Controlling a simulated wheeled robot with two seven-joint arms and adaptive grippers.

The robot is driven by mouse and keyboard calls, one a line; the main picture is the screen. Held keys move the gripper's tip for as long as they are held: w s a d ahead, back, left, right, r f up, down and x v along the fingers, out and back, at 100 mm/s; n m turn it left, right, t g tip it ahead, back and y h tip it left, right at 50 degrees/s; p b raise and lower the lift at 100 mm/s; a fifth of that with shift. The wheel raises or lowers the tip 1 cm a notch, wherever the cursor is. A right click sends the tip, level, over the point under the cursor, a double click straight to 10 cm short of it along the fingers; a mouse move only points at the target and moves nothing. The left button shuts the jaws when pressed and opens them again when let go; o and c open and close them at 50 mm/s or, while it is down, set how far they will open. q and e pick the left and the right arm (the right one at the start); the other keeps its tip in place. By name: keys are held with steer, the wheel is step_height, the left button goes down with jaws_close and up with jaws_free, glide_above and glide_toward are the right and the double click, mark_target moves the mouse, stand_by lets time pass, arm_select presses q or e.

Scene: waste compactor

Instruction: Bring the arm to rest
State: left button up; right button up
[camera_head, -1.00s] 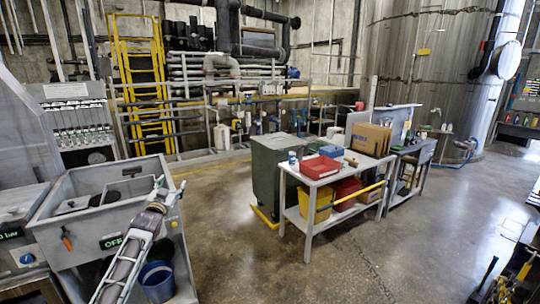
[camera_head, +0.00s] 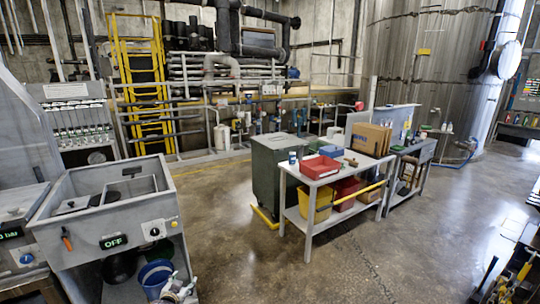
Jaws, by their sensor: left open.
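My left gripper (camera_head: 177,284) is low at the bottom edge of the head view, just right of a blue bucket (camera_head: 156,276). Its fingers are small in the picture, and nothing shows held between them. It is open. Most of my left arm is out of the frame. The grey waste compactor (camera_head: 80,222) stands at the left, with its top bin open and its display reading OFF. My right gripper does not show.
A grey table (camera_head: 308,240) with a red bin (camera_head: 320,167) and a cardboard box (camera_head: 371,138) stands right of centre. A dark green cabinet (camera_head: 275,175) is behind its left end. The floor between compactor and table is clear.

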arm_select(q)
steer(key=s+d+f+g, duration=0.2)
steer(key=s+f+g, duration=0.1)
steer(key=s+f, duration=1.1)
steer(key=s+d+f+g, duration=0.3)
steer(key=s+f, duration=1.1)
steer(key=s+d+f+g, duration=0.1)
steer(key=s+f, duration=0.3)
steer(key=s, duration=0.8)
steer(key=s+d+f+g, duration=0.2)
steer(key=s+f+g, duration=0.1)
steer(key=s, duration=1)
steer(key=s+d+f+g, duration=0.1)
steer(key=s+f, duration=0.4)
steer(key=s, duration=0.7)
steer(key=shift+s+d+f+g+h, duration=0.25)
steer(key=shift+d+g+h, duration=0.15)
steer(key=shift+d, duration=0.1)
steer(key=shift+f, duration=0.1)
step_height(320, 180, down, 4)
steer(key=b, duration=0.4)
steer(key=shift+f+b, duration=0.15)
steer(key=shift+b, duration=0.2)
